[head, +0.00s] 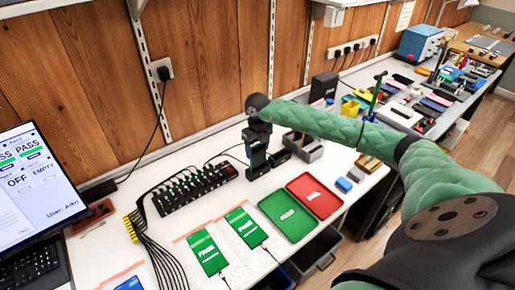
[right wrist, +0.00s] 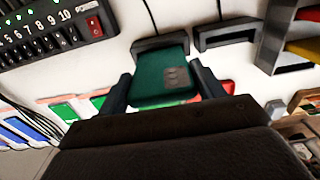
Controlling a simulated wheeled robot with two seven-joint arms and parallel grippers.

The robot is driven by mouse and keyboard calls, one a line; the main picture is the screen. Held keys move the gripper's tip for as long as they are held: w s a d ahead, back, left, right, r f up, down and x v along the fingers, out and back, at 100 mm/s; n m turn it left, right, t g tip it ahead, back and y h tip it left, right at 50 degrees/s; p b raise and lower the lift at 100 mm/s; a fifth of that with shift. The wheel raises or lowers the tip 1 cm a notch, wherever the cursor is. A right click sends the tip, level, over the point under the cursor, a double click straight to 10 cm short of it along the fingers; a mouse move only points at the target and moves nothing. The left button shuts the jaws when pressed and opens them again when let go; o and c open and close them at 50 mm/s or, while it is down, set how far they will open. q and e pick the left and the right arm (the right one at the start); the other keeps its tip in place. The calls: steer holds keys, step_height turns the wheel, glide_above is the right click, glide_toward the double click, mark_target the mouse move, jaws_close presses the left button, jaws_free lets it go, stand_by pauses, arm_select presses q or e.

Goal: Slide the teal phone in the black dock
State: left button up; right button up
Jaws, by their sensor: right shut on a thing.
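In the right wrist view the teal phone (right wrist: 160,82) lies between the two fingers of my right gripper (right wrist: 163,84), which is shut on its sides. The phone's camera end is toward the gripper. Its far end meets the opening of a black dock (right wrist: 150,43); how deep it sits inside I cannot tell. A second black dock (right wrist: 226,34) stands just to the right and looks empty. In the head view my right gripper (head: 257,166) points down behind the trays and hides the phone. My left gripper is not in view.
A black numbered power strip (head: 195,186) with cables lies left of the gripper. A green tray (head: 275,225) and a red tray (head: 325,203) lie in front. Two phones showing PASS (head: 207,252) lie nearer. A grey bin (head: 308,149) stands right of the docks. A laptop (head: 30,190) is far left.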

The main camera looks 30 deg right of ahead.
stand_by(0.3)
steer(key=o, duration=1.5)
steer(key=shift+c, duration=0.2)
steer(key=shift+f, duration=0.1)
steer(key=shift+r+p, duration=0.9)
steer(key=shift+r, duration=2.65)
